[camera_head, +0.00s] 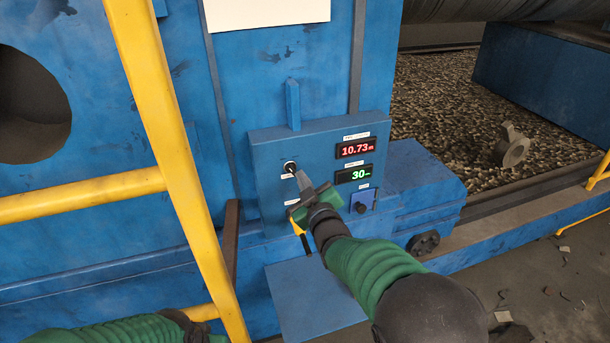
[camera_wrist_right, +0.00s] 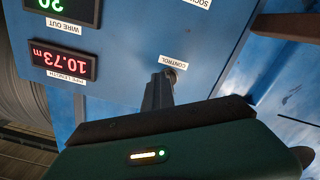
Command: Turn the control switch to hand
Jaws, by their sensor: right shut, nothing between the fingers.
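My right gripper (camera_head: 302,178) is shut and empty. Its fingertips are just below and right of the knob in the head view, very close to it. In the wrist view the fingers (camera_wrist_right: 163,82) point at the knob; I cannot tell whether they touch. My left arm shows at the bottom left, but its fingers are not visible.
A red display (camera_head: 356,148) reads 10.73 m, above a green display (camera_head: 354,174) reading 30. A yellow railing (camera_head: 155,100) stands left of the box, between my arms. A blue ledge (camera_head: 425,185) juts out at right.

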